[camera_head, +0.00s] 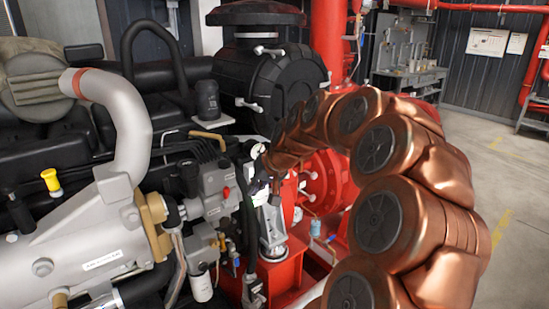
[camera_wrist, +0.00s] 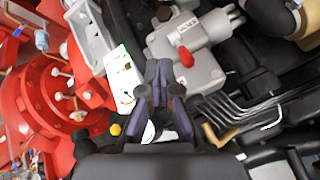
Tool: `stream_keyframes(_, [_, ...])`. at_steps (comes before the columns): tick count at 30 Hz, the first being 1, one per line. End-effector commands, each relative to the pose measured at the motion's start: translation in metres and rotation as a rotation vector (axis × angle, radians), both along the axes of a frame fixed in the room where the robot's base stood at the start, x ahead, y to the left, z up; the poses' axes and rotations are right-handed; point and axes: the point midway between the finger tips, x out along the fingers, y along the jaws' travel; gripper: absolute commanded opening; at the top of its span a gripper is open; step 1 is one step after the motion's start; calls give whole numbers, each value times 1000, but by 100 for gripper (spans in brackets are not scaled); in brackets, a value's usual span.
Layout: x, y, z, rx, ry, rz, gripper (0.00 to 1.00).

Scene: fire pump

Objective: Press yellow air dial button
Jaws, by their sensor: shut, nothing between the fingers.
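A small round yellow button (camera_wrist: 115,129) shows in the wrist view, left of my gripper, beside a white round face (camera_wrist: 148,132) that the fingers partly cover. My gripper (camera_wrist: 160,68) is shut and empty, its dark fingertips together over the grey-and-white pump fittings. The button appears apart from the fingers. In the head view a yellow-topped knob (camera_head: 51,180) stands on the engine at the left, far from my gripper. My copper arm arches down to the machine's middle there, and my gripper's fingertips are hard to make out among the fittings.
A grey valve block with a red knob (camera_wrist: 186,59) lies right of the fingers, with thin metal pipes below it. A red flanged housing (camera_wrist: 58,98) is at the left. In the head view, a large silver pipe (camera_head: 125,120) stands left; open floor (camera_head: 515,190) is at the right.

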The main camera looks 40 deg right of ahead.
Motion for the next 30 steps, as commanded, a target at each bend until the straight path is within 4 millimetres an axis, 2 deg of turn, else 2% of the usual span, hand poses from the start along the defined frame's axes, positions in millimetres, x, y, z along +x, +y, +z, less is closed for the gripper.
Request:
stream_keyframes(1, [1,-26,-2,4,-23,-47,0])
stream_keyframes(6, [-5,-98,2,-8,-95,-174,0])
stream_keyframes(9, [-12,-129,0,-14,-119,-228,0])
stream_keyframes(12, [-17,-150,2,-22,-139,-267,0])
stream_keyframes(17, [-22,-165,3,-28,-153,-295,0])
stream_keyframes(30, [-19,-165,3,-27,-152,-294,0])
